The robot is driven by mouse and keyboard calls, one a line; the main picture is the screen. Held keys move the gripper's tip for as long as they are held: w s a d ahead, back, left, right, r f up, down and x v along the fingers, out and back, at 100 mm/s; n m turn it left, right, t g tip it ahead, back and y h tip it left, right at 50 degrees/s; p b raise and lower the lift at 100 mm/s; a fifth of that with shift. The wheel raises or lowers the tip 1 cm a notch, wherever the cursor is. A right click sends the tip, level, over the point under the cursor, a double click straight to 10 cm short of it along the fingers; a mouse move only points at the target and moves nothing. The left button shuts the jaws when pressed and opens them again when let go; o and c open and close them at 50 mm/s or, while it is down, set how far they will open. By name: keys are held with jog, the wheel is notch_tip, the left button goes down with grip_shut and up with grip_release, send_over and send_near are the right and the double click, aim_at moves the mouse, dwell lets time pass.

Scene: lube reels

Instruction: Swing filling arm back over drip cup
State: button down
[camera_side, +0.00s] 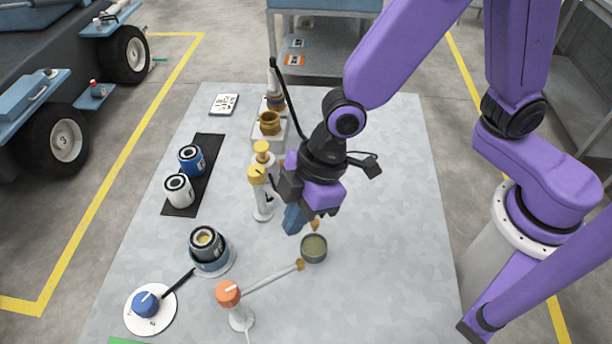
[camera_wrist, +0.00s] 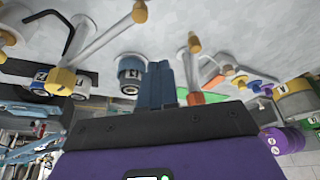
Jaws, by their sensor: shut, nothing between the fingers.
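One filling arm is a pale tube from an orange-capped post (camera_side: 228,293), running right to a brass tip (camera_side: 300,265) beside the drip cup (camera_side: 314,248). The tip appears just left of the cup's rim, not over it. Another brass tip (camera_side: 315,224) shows just above the cup, partly behind my gripper; its arm is mostly hidden, perhaps from the yellow-capped post (camera_side: 257,175). My gripper (camera_side: 292,222) is shut and empty, its blue fingers up and left of the cup, apparently touching nothing. The wrist view shows the orange cap (camera_wrist: 208,98) beyond the fingers (camera_wrist: 172,85).
An open can (camera_side: 207,246) sits in a blue holder at left. A blue knob (camera_side: 145,304) stands on a white dial at front left. White and blue cans (camera_side: 180,190) stand on a black strip. The table's right side (camera_side: 390,240) is clear.

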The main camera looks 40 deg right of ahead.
jog(key=w+v, duration=0.1)
jog(key=v, duration=0.6)
jog(key=s+d+r+m+h, duration=0.1)
jog(key=s+d, duration=0.4)
jog(key=d, duration=0.7)
jog(key=s+d+r+m+h, duration=0.1)
jog(key=s+d, duration=0.4)
jog(key=d, duration=0.8)
jog(key=shift+m+g+h, duration=0.4)
jog(key=shift+m+h, duration=0.1)
jog(key=shift+h, duration=0.3)
jog(key=shift+s+d, duration=0.1)
